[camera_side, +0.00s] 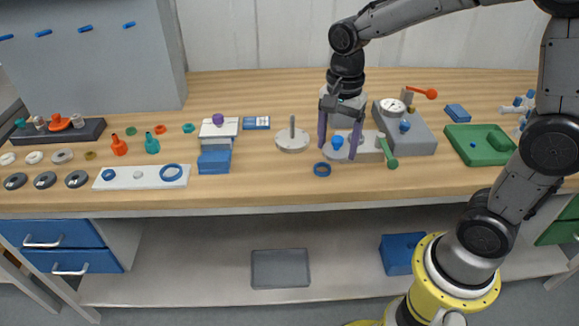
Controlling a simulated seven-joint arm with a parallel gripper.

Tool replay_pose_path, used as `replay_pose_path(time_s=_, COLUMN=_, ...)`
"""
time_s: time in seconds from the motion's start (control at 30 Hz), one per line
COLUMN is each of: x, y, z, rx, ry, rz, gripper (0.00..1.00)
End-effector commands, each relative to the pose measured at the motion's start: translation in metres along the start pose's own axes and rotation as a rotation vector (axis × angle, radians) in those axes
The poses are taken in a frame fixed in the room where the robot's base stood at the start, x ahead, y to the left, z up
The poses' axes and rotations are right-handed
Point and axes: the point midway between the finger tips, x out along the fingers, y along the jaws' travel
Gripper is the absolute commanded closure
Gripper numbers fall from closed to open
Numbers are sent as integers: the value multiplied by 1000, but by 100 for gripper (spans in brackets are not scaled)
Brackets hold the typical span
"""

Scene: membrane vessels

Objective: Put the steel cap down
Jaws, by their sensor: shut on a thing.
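My gripper (338,150) points down over the right-middle of the bench, its two purple fingers set well apart. It is shut on a grey, round-edged piece that I take to be the steel cap (342,153). A blue knob (337,142) shows between the fingers. The fingers partly hide the piece, and I cannot tell whether it touches what is below. A grey block (368,148) with a green handle (387,152) lies just right of the fingers.
A round plate with a post (292,138) stands to the left. A grey gauge unit (412,138) and a green tray (460,151) stand to the right. Bare wood lies between the ring and the blue box (214,161).

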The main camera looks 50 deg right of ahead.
Motion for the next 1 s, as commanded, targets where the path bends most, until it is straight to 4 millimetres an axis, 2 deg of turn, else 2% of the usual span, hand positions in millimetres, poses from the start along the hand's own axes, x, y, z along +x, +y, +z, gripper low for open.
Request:
replay_pose_path(time_s=0.37, x=36, y=-79, z=-16, rx=-1, ry=0, rz=1, gripper=94)
replay_pose_path(time_s=0.5, x=61, y=-100, z=-20, rx=-1, ry=-1, rz=3, gripper=94)
replay_pose_path(time_s=0.7, x=85, y=-121, z=-24, rx=-1, ry=0, rz=0, gripper=94)
replay_pose_path(time_s=0.87, x=91, y=-126, z=-26, rx=-1, ry=0, rz=-2, gripper=94)
replay_pose_path(time_s=1.0, x=104, y=-130, z=-26, rx=-1, ry=0, rz=2, gripper=94)
